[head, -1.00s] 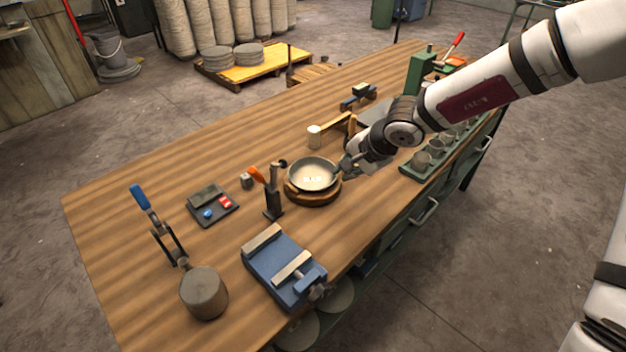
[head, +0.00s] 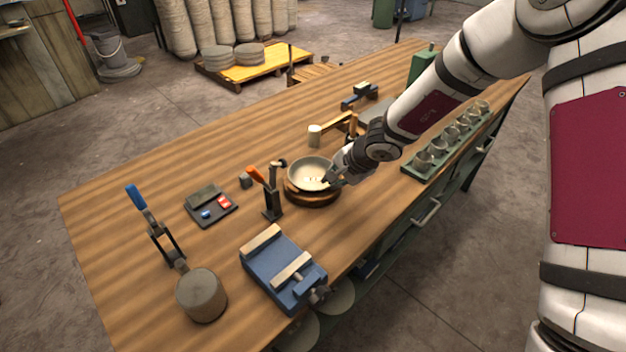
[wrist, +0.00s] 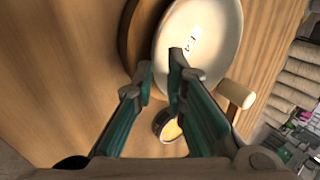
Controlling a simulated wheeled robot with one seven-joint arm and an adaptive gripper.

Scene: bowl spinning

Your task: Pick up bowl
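The bowl (head: 308,172) is pale inside with a grey rim. It sits on a round wooden base (head: 313,197) near the middle of the workbench. In the wrist view the bowl (wrist: 205,35) fills the top centre, with the brown base (wrist: 138,30) showing at its left. My gripper (head: 331,181) is at the bowl's right rim. In the wrist view my gripper (wrist: 160,68) has its two fingers apart with a gap between them. The right fingertip overlaps the bowl's inside and the left one is outside the rim. I cannot tell whether either finger touches it.
On the workbench (head: 130,190), an upright orange-handled clamp (head: 265,192) stands close left of the bowl. A wooden mallet (head: 325,130) lies behind it. A blue vise (head: 283,270) is in front, and a green rack of cups (head: 445,145) is to the right.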

